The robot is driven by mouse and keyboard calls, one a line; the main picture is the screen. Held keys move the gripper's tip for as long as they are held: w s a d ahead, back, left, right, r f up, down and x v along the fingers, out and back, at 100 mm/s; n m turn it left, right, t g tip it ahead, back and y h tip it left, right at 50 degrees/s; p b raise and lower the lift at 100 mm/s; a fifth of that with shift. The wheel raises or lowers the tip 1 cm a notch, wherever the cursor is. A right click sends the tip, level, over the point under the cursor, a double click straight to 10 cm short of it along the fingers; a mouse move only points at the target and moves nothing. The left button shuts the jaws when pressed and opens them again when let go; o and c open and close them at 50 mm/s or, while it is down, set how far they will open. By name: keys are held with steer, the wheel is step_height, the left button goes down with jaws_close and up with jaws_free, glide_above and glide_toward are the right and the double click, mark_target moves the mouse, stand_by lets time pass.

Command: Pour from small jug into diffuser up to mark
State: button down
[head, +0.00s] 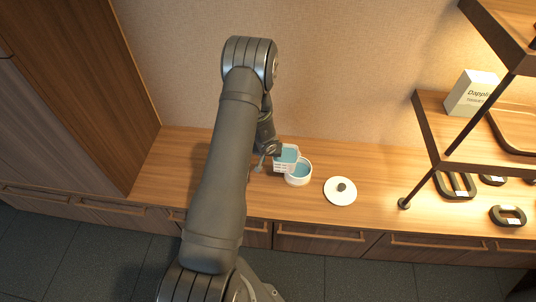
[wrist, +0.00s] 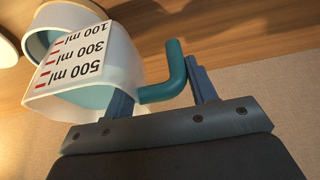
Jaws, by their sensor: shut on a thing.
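The small jug (head: 287,157) is translucent white with a teal handle and holds blue liquid. In the wrist view the jug (wrist: 95,75) shows red marks and the labels 100, 300 and 500 ml. My gripper (wrist: 162,92) is shut on its teal handle; in the head view my gripper (head: 268,156) is partly hidden by my arm. The diffuser (head: 299,176) is a round white cup with blue inside, just right of and below the jug. Its rim (wrist: 38,40) shows behind the jug in the wrist view. I cannot make out a stream or the diffuser's mark.
A round white lid (head: 340,196) with a dark knob lies right of the diffuser on the wooden counter. A shelf tower (head: 426,130) with a white box (head: 470,94) and dark ring-shaped items (head: 507,216) stands at the right. The counter's left part is clear.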

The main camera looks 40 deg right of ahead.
steer(key=shift+r, duration=0.2)
steer(key=shift+r+m+t+y, duration=0.4)
steer(key=shift+r+t+y, duration=0.75)
steer(key=shift+r, duration=0.5)
steer(key=shift+s+d+r+t+y, duration=0.1)
steer(key=shift+d+r+t+y, duration=0.15)
steer(key=shift+r+t, duration=0.25)
steer(key=shift+a, duration=0.1)
steer(key=shift+s+d+r+m+t+y, duration=0.15)
steer(key=shift+r+t+y, duration=0.2)
steer(key=shift+r+t, duration=0.05)
steer(key=shift+s+d+r+m+t+y, duration=0.1)
steer(key=shift+d+r+m+t+y, duration=0.05)
steer(key=shift+r+t+y, duration=0.2)
stand_by(1.1)
steer(key=shift+s+d+r+m+t+y, duration=0.3)
steer(key=shift+s+d+r+t+y, duration=0.2)
steer(key=shift+r+t+y, duration=0.25)
stand_by(2.9)
